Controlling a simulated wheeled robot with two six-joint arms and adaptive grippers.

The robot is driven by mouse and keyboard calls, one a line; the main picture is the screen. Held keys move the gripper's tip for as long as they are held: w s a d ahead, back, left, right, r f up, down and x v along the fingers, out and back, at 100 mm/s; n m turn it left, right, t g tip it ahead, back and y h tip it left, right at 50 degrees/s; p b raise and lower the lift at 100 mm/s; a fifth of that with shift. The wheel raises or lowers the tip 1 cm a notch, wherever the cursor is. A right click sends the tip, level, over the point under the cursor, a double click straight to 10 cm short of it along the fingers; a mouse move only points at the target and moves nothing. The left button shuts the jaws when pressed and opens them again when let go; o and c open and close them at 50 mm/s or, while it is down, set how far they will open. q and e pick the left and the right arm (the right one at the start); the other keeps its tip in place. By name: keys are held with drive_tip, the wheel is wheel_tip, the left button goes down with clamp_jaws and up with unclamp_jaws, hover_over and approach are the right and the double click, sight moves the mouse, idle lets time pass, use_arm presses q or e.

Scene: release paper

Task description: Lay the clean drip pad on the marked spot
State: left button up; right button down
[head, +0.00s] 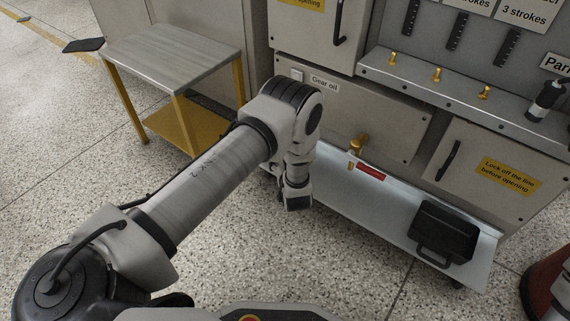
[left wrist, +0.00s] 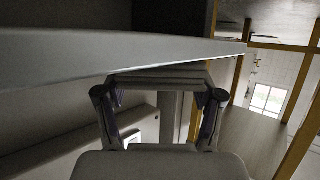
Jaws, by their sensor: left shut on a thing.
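My left gripper (head: 297,203) points down in front of the cabinet, by the left end of the low metal shelf (head: 400,215). In the left wrist view its two fingers (left wrist: 158,95) are shut on a pale grey flat thing (left wrist: 160,80), close under a long grey edge (left wrist: 70,60). I cannot tell if this thing is the drip pad; it is hidden in the head view. A red strip (head: 370,172) lies on the shelf near the brass tap (head: 356,147); I cannot tell if it marks the spot. My right gripper is not in view.
A black tray with a handle (head: 445,232) sits at the shelf's right end. A side table (head: 172,57) with yellow legs stands at the back left, a dark flat thing (head: 84,45) at its left corner. Cabinet doors rise behind the shelf. The floor in front is clear.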

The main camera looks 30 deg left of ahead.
use_arm(q)
drive_tip(key=shift+f, duration=0.1)
drive_tip(key=o, duration=1)
